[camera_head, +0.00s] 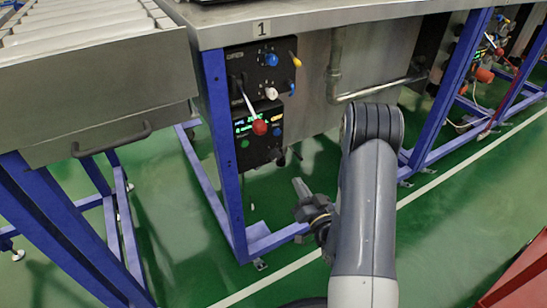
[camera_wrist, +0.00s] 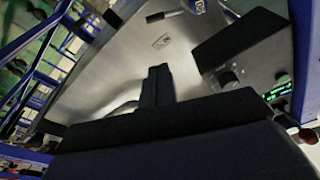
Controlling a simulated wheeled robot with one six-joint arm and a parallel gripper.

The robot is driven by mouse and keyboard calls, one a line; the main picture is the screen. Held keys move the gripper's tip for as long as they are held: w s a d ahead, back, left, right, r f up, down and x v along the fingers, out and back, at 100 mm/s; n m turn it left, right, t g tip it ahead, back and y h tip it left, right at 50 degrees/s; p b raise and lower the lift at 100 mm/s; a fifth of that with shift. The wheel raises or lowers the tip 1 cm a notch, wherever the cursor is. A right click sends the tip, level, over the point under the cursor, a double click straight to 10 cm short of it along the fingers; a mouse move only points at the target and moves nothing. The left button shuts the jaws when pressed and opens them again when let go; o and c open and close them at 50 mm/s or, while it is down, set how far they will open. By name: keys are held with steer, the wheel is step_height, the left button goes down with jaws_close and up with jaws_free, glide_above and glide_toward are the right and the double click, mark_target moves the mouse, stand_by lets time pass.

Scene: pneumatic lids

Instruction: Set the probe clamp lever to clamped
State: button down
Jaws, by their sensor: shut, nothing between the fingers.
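A black control panel (camera_head: 262,70) is mounted beside the blue leg under the steel bench. A long lever with a red ball end (camera_head: 260,127) slants down and to the right across it. The panel also has blue (camera_head: 271,59), yellow (camera_head: 296,62) and white (camera_head: 271,93) knobs. The labels are too small to read, so I cannot tell which is the probe clamp lever. In the wrist view a red knob (camera_wrist: 307,136) shows at the right edge. My gripper (camera_head: 300,187) is below and right of the panel, apart from it. Its fingers (camera_wrist: 157,86) are shut and empty.
A lower box with a green display (camera_head: 256,133) sits under the panel. Blue frame legs (camera_head: 222,150) and a steel pipe (camera_head: 375,90) flank the area. A roller conveyor (camera_head: 80,40) with a handle stands at left. Green floor is open at the bottom middle.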

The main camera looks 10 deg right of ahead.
steer(key=a+f+b+x, duration=0.1)
steer(key=f+b+x, duration=0.1)
steer(key=x, duration=1.1)
steer(key=shift+f+b, duration=0.15)
steer(key=shift+b, duration=0.65)
steer(key=shift+w+a, duration=0.1)
steer(key=shift+a, duration=0.05)
steer(key=shift+w+a+f, duration=0.15)
steer(key=shift+a+f, duration=0.2)
steer(key=shift+f, duration=0.25)
steer(key=shift+r, duration=0.15)
